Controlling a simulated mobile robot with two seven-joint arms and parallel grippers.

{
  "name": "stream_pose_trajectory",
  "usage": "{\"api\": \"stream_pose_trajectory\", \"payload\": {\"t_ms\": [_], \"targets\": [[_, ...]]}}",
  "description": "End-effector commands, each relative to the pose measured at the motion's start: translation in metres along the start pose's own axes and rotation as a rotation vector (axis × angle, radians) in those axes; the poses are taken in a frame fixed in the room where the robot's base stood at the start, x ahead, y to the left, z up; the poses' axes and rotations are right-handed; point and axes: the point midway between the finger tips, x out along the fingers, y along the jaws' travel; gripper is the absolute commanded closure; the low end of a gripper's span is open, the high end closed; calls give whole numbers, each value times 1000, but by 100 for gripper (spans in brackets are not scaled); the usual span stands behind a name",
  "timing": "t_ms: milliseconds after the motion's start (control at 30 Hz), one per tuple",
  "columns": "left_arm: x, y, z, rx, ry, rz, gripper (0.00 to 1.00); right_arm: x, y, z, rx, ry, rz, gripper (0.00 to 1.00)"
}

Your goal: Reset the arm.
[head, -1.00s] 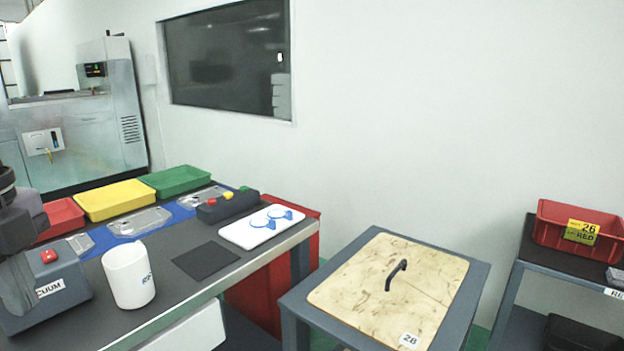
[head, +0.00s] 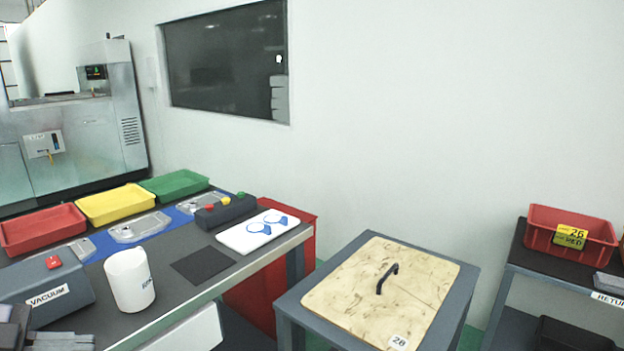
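Part of my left arm, its dark grey gripper end (head: 40,335), shows at the bottom left corner, low in front of the grey vacuum box (head: 45,290). It is cut off by the frame edge, so I cannot tell whether the fingers are open or shut. I see nothing held in it. My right arm and gripper are not in view.
A wooden-topped stand (head: 350,290) and a shelf with a red bin (head: 540,232) stand right.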

Motion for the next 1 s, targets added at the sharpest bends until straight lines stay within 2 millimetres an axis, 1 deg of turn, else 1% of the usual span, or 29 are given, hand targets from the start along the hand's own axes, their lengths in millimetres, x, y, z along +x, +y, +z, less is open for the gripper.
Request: {"api": "stream_pose_trajectory", "payload": {"t_ms": [100, 267, 367, 467, 600, 667, 733, 867, 900, 1000], "targets": [[4, 7, 19, -66, 52, -163, 100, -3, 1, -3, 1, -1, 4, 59], [11, 22, 47, -159, 62, -364, 100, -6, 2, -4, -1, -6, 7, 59], [16, 36, 66, -227, 40, -476, 100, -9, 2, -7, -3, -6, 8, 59], [24, 55, 84, -305, 1, -573, 100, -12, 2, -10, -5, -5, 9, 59], [38, 89, 105, -425, -77, -677, 100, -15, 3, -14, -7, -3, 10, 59], [46, 106, 112, -480, -116, -708, 100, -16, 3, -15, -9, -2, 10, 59], [57, 127, 118, -548, -164, -733, 100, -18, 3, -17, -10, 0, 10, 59], [81, 169, 121, -677, -252, -749, 100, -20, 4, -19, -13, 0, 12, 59], [89, 182, 120, -716, -277, -745, 100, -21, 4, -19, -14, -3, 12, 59], [110, 211, 114, -803, -330, -724, 100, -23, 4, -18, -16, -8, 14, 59]]}}
